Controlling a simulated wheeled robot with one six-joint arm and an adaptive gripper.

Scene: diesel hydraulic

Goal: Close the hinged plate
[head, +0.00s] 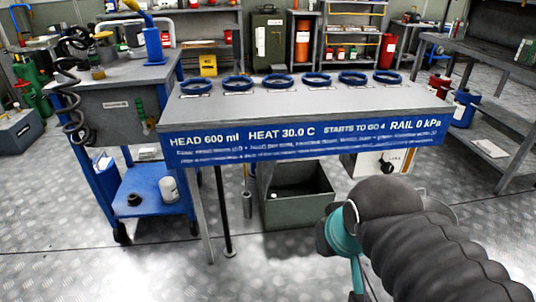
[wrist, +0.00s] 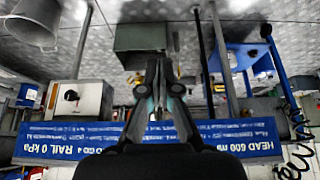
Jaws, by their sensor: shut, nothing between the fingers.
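I cannot tell for certain which part is the hinged plate. A grey-green metal box (head: 298,208) stands on the floor under the bench, with its open inside facing me; it also shows in the wrist view (wrist: 138,37), which is upside down. A white box with a round black knob (head: 370,166) stands to its right, partly hidden by my arm; it also shows in the wrist view (wrist: 88,97). My gripper (wrist: 159,64) is shut and empty, its fingertips pointing toward the area below the grey-green box in that picture.
A grey bench (head: 300,103) with a blue text banner and several blue rings stands above the boxes. Its legs flank them. A blue cart (head: 148,190) stands left, a grey table (head: 490,80) right. The floor in front is clear.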

